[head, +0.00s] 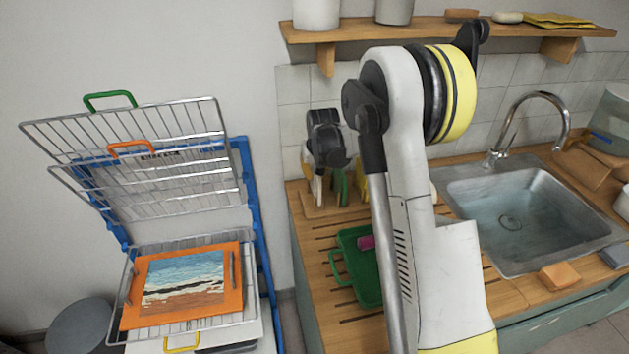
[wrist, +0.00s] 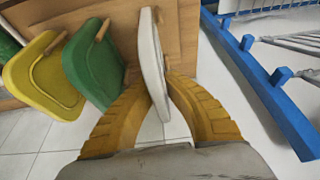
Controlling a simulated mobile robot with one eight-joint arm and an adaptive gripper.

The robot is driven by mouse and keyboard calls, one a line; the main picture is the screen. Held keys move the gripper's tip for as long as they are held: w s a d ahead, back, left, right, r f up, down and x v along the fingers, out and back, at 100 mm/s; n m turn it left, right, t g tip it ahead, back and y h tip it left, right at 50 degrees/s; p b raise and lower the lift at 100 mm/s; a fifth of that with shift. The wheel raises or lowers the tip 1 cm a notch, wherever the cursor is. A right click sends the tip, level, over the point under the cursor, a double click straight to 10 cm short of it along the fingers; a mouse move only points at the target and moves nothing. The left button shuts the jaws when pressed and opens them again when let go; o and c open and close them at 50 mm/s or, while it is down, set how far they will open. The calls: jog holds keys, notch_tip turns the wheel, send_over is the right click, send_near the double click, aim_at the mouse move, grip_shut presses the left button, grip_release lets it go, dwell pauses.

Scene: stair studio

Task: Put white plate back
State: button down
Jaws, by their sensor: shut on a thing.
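My gripper (wrist: 155,82) has yellow fingers shut on the white plate (wrist: 150,50), which stands on edge between them in the wrist view. In the head view my gripper (head: 318,168) is above a wooden peg rack (head: 322,208) on the counter, with the white plate (head: 316,187) below it. The green plate (wrist: 93,62) and yellow plate (wrist: 45,82) stand beside the white one, leaning among pegs. The white plate is next to the green one and roughly upright. I cannot tell whether its lower edge touches the rack.
A blue rack frame with wire shelves (head: 150,185) stands left, holding an orange-framed painting (head: 185,282). A green tray (head: 355,262) lies on the counter behind my arm. A sink (head: 535,215) is right, under a wooden shelf (head: 430,28). A grey stool (head: 80,325) stands lower left.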

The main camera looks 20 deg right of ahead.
notch_tip(320, 180, down, 2)
jog(key=shift+w+f, duration=0.1)
jog(key=c, duration=1.9)
grip_release()
jog(key=shift+o, duration=1.4)
